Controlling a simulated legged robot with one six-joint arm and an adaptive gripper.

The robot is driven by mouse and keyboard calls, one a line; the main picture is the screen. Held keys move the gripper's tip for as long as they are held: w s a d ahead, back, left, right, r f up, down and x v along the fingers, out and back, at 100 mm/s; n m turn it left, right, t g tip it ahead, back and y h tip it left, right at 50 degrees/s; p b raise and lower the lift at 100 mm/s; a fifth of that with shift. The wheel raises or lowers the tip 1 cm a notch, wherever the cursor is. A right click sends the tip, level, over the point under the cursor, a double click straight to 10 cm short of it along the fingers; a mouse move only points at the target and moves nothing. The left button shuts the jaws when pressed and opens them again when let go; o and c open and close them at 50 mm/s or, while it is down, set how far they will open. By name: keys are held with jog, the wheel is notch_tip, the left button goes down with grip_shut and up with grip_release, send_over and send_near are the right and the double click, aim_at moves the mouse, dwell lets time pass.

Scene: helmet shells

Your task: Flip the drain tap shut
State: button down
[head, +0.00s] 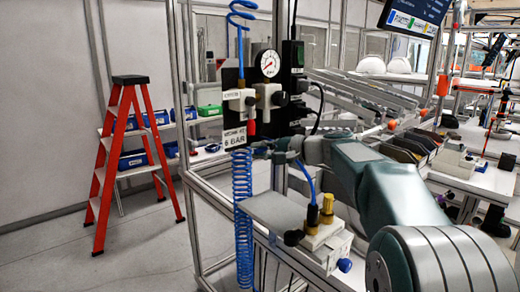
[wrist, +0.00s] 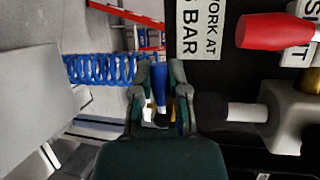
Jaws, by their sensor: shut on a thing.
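My gripper (wrist: 159,82) has its two fingers closed around a narrow blue lever (wrist: 159,88), which looks like the drain tap's handle. A bit of white and a brass-coloured part show behind the lever, but the tap's body is mostly hidden. In the head view my gripper (head: 264,150) is at the air panel, just below and right of the "work at 6 bar" label (head: 235,137). The lever itself is too hidden there to make out.
A blue coiled hose (head: 242,205) hangs close beside my gripper. Above are a pressure gauge (head: 270,63) and a red handle (wrist: 274,31). A black knob (wrist: 210,110) sits right beside the fingers. A grey shelf (head: 275,213) lies below. A red stepladder (head: 125,150) stands left.

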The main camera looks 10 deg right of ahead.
jog(key=shift+f, duration=0.15)
jog(key=c, duration=0.6)
grip_release()
jog(key=shift+s+d, duration=0.15)
jog(key=shift+d, duration=0.1)
jog(key=v, duration=1.1)
jog(key=shift+s, duration=0.1)
